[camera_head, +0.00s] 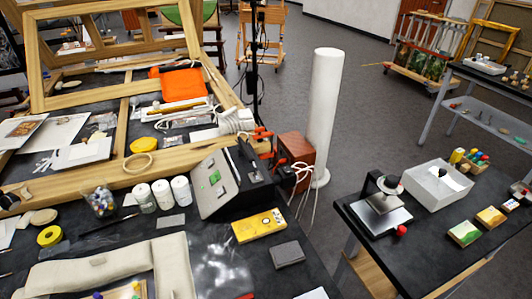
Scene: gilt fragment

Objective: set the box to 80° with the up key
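The box (217,182) is a grey control unit with a sloped front, standing on the dark worktable behind a yellow box. A small green patch, which looks like a display, shows on its front, with small dark and light marks near it. The front is too small to read, so I cannot make out the temperature or tell which mark is the up key. A dark part adjoins its right side. My gripper is not in view, and nothing is seen touching the box.
White jars (162,194) stand left of the box. A yellow box (259,225) and a grey block (287,254) lie in front. A reddish-brown case (296,151) with white cables and a white upright cylinder (324,110) stand to the right. A wooden frame (85,190) lies left.

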